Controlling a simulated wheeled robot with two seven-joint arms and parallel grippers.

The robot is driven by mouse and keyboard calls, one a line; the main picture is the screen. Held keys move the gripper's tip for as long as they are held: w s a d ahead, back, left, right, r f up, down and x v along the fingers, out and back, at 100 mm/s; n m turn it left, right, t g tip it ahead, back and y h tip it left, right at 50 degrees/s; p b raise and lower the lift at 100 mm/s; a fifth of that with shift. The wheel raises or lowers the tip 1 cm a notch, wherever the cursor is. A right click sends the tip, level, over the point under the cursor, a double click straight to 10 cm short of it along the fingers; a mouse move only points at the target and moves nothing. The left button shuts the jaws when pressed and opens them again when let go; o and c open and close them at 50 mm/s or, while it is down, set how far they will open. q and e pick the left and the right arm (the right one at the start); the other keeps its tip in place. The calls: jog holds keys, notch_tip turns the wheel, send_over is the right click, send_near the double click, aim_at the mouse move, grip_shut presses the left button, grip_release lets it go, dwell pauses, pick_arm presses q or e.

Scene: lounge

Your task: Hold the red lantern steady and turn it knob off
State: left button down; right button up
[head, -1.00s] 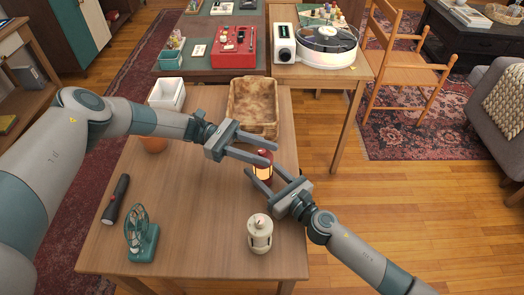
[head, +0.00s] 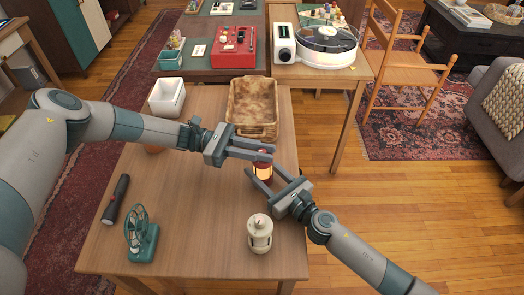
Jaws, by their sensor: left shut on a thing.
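The red lantern (head: 263,171) stands on the wooden table, glowing orange, partly hidden by the grippers. My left gripper (head: 270,154) reaches in from the left and is shut on the lantern's upper part. My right gripper (head: 262,180) comes from the lower right. Its fingers are spread apart, with one tip close to the lantern's lower side; whether it touches cannot be told. The lantern's knob cannot be made out.
A cream lantern (head: 260,234) stands at the table's front right. A green fan (head: 140,236) and a dark flashlight (head: 116,199) are at the left. A wicker basket (head: 232,127) and a white box (head: 167,98) stand at the back. The middle of the table (head: 190,205) is clear.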

pick_arm(q)
jog(key=n+t, duration=0.2)
jog(key=t, duration=0.1)
jog(key=n+t, duration=0.2)
jog(key=t, duration=0.1)
jog(key=shift+s+h, duration=0.1)
jog(key=shift+h, duration=0.2)
jog(key=shift+n+t+y, duration=0.5)
jog(key=shift+n+t, duration=0.9)
jog(key=shift+t, duration=0.9)
jog(key=c, duration=1.6)
grip_release()
jog(key=shift+a, duration=0.1)
jog(key=v, duration=1.1)
jog(key=shift+s+a+r, duration=0.1)
jog(key=shift+s+a, duration=0.15)
jog(key=shift+a, duration=0.1)
